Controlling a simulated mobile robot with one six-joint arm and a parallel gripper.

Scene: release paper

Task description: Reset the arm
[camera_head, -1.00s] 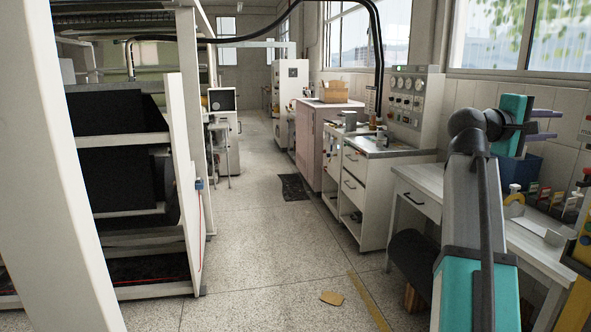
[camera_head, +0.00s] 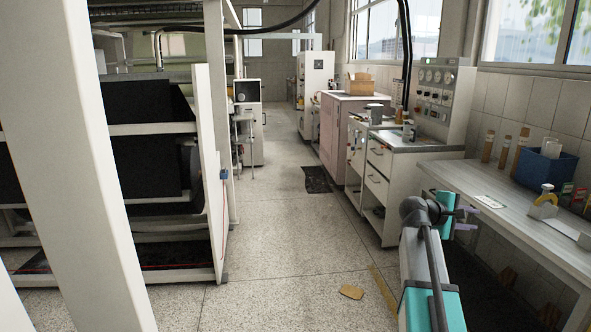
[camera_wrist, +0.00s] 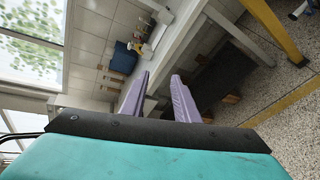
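My gripper (camera_head: 478,207) is at the right in the head view, beside the front edge of the long workbench (camera_head: 485,185). In the wrist view its two purple fingers (camera_wrist: 157,99) stand apart with nothing between them. My teal and grey arm rises from the lower right in the head view. The wrist view is tilted and shows the bench beyond the fingers.
A white cabinet (camera_head: 385,190) stands ahead. A tall rack (camera_head: 215,180) is at left.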

